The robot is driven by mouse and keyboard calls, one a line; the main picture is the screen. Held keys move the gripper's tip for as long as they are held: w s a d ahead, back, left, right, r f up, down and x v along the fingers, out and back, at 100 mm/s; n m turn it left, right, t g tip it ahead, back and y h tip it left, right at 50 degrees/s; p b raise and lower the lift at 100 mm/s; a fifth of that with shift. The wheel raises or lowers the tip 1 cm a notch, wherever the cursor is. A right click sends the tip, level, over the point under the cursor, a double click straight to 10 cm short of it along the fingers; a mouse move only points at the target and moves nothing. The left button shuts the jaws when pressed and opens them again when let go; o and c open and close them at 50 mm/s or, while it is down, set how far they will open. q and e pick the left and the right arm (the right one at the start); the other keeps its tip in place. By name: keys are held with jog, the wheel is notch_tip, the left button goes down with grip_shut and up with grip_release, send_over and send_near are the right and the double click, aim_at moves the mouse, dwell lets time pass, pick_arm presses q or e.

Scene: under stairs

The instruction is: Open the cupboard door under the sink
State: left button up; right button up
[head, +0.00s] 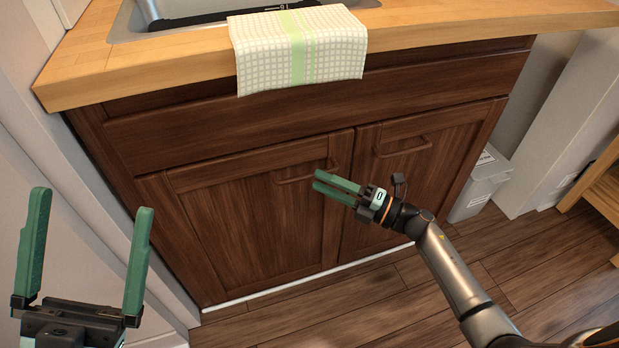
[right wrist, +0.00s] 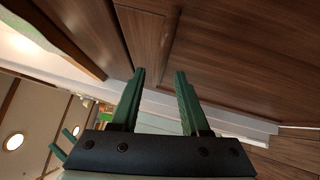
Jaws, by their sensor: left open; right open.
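The dark wooden cupboard under the sink has two closed doors, the left door (head: 255,225) and the right door (head: 385,195). Each has a wooden bar handle near its top: the left handle (head: 296,179) and the right handle (head: 403,149). My right gripper (head: 318,181) is open and empty, in front of the left door just below and right of its handle. I cannot tell whether it touches the wood. In the right wrist view its parted fingers (right wrist: 160,72) show nothing between them but cupboard wood behind. My left gripper (head: 92,200) is open and empty at the far left.
A checked towel (head: 297,50) hangs over the edge of the wooden countertop (head: 130,55), above the doors. A grey bin (head: 484,185) stands right of the cupboard. A pale wall is close on the left. The wooden floor (head: 365,300) before the doors is clear.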

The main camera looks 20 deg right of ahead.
aim_at(310, 175)
jog(key=shift+x, duration=2.05)
jog(key=shift+c, duration=0.4)
grip_shut()
